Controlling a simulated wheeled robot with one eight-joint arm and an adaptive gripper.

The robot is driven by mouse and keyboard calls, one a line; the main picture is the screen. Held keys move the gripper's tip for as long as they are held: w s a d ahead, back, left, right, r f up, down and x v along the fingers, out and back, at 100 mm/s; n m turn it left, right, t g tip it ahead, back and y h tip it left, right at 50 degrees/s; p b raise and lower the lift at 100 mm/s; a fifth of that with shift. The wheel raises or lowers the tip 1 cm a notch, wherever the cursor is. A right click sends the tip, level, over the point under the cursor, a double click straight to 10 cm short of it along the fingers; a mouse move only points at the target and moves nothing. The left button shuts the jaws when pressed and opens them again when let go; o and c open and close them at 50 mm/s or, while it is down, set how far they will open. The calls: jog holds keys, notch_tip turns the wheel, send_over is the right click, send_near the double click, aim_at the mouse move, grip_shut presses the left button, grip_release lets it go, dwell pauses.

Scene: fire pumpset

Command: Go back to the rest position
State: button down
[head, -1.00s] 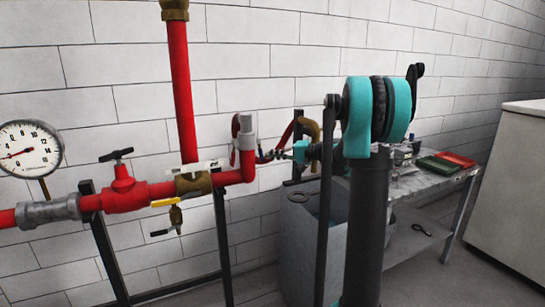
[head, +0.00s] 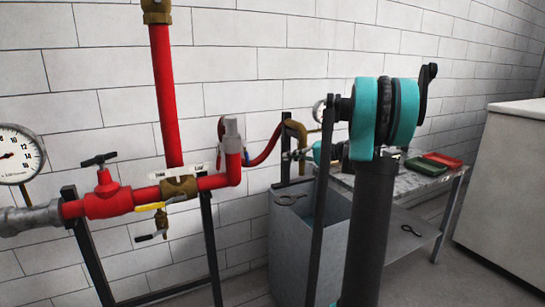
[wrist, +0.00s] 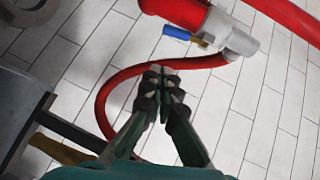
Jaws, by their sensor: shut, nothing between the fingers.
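My gripper (wrist: 160,75) is in the middle of the wrist view, its two dark green fingers closed together at the tips with nothing between them. Behind it a red hose (wrist: 105,95) curves across the tiled wall to a grey coupling (wrist: 238,43) on a red pipe. The fingers overlap the hose in the picture; I cannot tell the gap. In the head view my teal and black arm stands right of centre, and the gripper end shows only small beside the hose, partly hidden by a dark post.
Red pipework with a valve (head: 107,195) and a gauge (head: 18,155) runs along the wall at left. A grey bin (head: 290,240) stands behind my arm. A bench (head: 445,190) holds a green tray (head: 426,166) and a red tray (head: 446,160). A pale cabinet (head: 505,190) is far right.

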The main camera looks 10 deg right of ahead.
jog(key=s+a+f+n+g+h, duration=0.1)
jog(key=s+a+f+h, duration=0.25)
jog(key=s+f, duration=0.3)
jog(key=s+a+f+g+h, duration=0.2)
jog(key=s+a+f, duration=0.2)
jog(key=s+f, duration=0.3)
jog(key=s+d+f+h, duration=0.1)
jog(key=s+f+h, duration=0.1)
jog(key=s+f, duration=0.2)
jog(key=s+d+f+n+h, duration=0.1)
jog(key=s+f, duration=0.4)
jog(key=s, duration=0.6)
jog(key=s+d+f+n+h, duration=0.1)
jog(key=s+d+f+h, duration=0.2)
jog(key=s, duration=0.4)
jog(key=shift+s+d+f+h, duration=0.2)
jog(key=shift+f+h, duration=0.55)
jog(key=shift+h, duration=0.4)
jog(key=c, duration=2.3)
grip_release()
